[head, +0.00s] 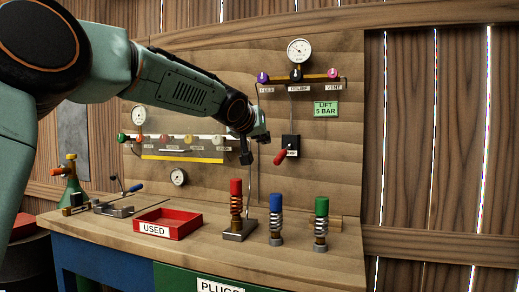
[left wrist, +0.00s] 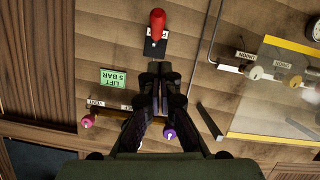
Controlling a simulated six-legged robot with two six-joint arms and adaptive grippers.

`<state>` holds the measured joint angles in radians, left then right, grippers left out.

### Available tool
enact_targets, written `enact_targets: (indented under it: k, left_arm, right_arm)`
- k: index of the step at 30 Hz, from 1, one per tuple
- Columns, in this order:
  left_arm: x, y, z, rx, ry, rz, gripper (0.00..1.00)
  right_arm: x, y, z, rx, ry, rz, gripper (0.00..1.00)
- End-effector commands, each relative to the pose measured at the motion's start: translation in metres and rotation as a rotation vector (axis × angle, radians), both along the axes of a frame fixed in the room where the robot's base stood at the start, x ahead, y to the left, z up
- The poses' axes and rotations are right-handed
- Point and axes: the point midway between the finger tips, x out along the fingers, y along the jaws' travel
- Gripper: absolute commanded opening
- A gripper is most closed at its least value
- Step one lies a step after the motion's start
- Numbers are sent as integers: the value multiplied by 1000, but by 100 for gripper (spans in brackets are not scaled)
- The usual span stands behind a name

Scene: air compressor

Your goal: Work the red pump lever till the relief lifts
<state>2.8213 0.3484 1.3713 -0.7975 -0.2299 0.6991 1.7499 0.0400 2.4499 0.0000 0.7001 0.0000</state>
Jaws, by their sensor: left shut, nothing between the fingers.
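The red pump lever (head: 280,157) slants down and left from a black box (head: 291,142) on the wooden panel. In the left wrist view the red lever (left wrist: 157,22) lies just beyond my fingertips, with a visible gap. My left gripper (head: 247,158) is shut and empty, left of the lever; its fingers (left wrist: 162,70) are together in the left wrist view. The relief fitting (head: 297,74) sits on the pipe under a round gauge (head: 299,52), whose reading is too small to tell. A green "LIFT 5 BAR" sign (head: 326,109) hangs right of it. My right gripper is out of view.
Spring-wrapped red (head: 236,197), blue (head: 276,215) and green (head: 321,218) plugs stand on the bench below the lever. A red "USED" tray (head: 186,228) lies left of them. Feed (head: 262,77) and vent (head: 333,75) knobs flank the relief fitting.

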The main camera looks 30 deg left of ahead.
Motion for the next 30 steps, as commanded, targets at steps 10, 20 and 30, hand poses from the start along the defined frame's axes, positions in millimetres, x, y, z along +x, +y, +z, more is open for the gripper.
enact_targets:
  k: [10, 20, 30]
  left_arm:
    - [-25, -4, 0, 0, 0, 0, 0]
    - [-25, -4, 1, 0, 0, 0, 0]
    - [-25, -4, 1, 1, 0, 0, 0]
  right_arm:
    - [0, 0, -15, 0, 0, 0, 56]
    - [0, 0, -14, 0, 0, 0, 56]
    - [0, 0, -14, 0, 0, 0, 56]
